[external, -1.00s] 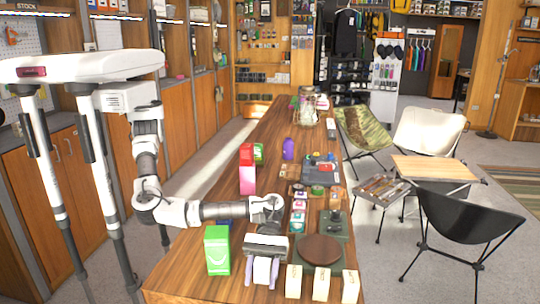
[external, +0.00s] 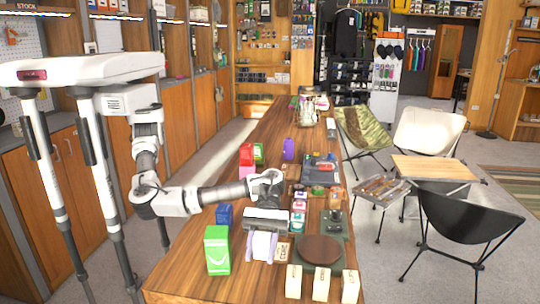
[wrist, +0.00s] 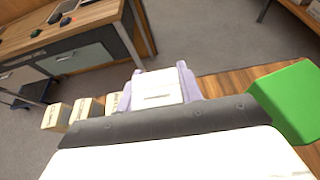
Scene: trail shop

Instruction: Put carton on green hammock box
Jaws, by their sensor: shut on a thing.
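My gripper (external: 263,246) has lavender fingers and is shut on a white carton (external: 262,246). In the wrist view the carton (wrist: 158,88) sits between the fingers, with its lower part hidden by the gripper body. The green hammock box (external: 217,251) stands upright near the front left of the wooden table, with a white curved mark on its face. My gripper is to the right of the green box and apart from it. The green box also shows at the right of the wrist view (wrist: 291,100). Nothing is seen on its top.
Several small beige boxes (external: 321,283) stand along the near right of the table. A round brown board (external: 320,249) on a green base lies right of my gripper. The table's front left (external: 190,280) is bare.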

